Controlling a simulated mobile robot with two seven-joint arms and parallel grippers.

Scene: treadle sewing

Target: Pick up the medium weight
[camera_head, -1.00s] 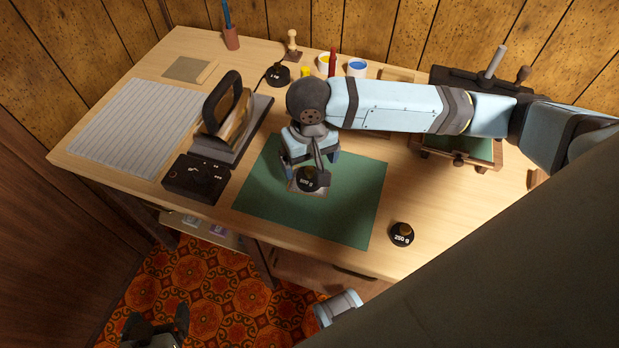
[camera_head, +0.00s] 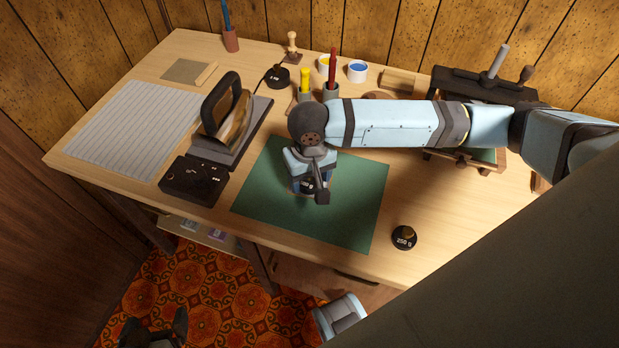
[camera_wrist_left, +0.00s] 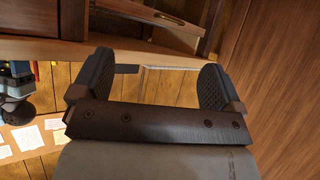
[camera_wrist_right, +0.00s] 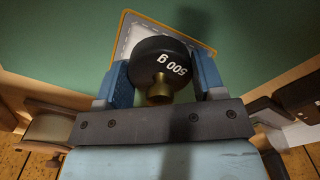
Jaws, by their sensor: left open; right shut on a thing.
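The medium weight, a black 500 g disc with a brass knob, is at the middle of the green mat (camera_head: 345,215) in the head view, partly hidden by my right gripper. In the right wrist view the 500 g weight (camera_wrist_right: 165,67) sits between the fingers, label facing the camera. My right gripper (camera_head: 310,188) is shut on it. A pale square with an orange edge (camera_wrist_right: 200,42) shows behind the weight; I cannot tell whether they touch. My left gripper (camera_head: 155,332) is open and empty, low over the floor, away from the table.
A 250 g weight (camera_head: 404,237) stands right of the mat and a larger black weight (camera_head: 277,76) at the back. An iron (camera_head: 228,120) and a black box (camera_head: 192,180) stand left of the mat. Paint pots (camera_head: 357,71) and a wooden press-like device (camera_head: 470,85) are behind.

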